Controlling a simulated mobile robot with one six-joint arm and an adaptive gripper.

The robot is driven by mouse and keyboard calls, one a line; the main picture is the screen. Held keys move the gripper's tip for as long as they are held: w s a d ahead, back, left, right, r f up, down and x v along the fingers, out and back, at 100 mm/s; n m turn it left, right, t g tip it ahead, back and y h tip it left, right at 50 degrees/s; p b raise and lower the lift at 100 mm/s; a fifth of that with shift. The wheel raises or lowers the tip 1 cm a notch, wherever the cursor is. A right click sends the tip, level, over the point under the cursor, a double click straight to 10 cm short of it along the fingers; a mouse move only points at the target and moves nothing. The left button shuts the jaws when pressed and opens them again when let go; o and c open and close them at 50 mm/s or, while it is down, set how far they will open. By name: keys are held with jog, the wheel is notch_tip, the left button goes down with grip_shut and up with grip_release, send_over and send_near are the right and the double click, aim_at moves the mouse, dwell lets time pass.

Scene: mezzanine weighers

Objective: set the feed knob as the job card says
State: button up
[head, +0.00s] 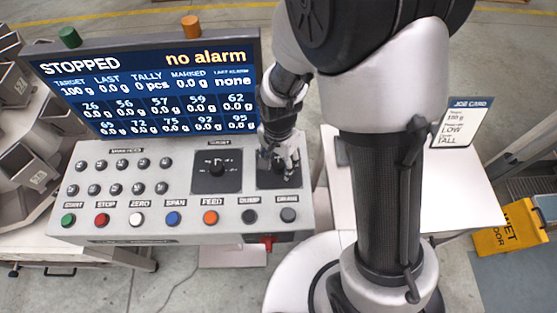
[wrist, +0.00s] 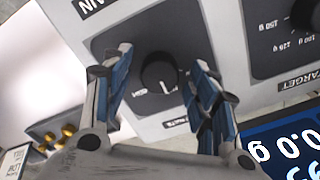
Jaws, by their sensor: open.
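The feed knob (wrist: 158,72) is a round black knob on a dark square plate in the wrist view. A short white mark shows near its lower edge, with small lettering beside it that I cannot read surely. My gripper (wrist: 160,62) is open, one finger on each side of the knob; I cannot tell whether they touch it. In the head view my gripper (head: 280,165) covers most of the knob on its plate (head: 262,184). The job card (head: 464,122) stands at the right; it shows 100 g, LOW and TALL in partly legible text.
The target knob (head: 216,171) sits just left of the feed plate. A row of coloured buttons, with the orange one (head: 210,217), runs along the panel front. The screen (head: 150,85) reads STOPPED and no alarm. A yellow wet-floor sign (head: 508,228) is at the far right.

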jog(key=c, duration=1.1)
jog(key=shift+n, duration=0.3)
jog(key=n, duration=1.1)
jog(key=shift+n, duration=0.4)
jog(key=o, duration=1.1)
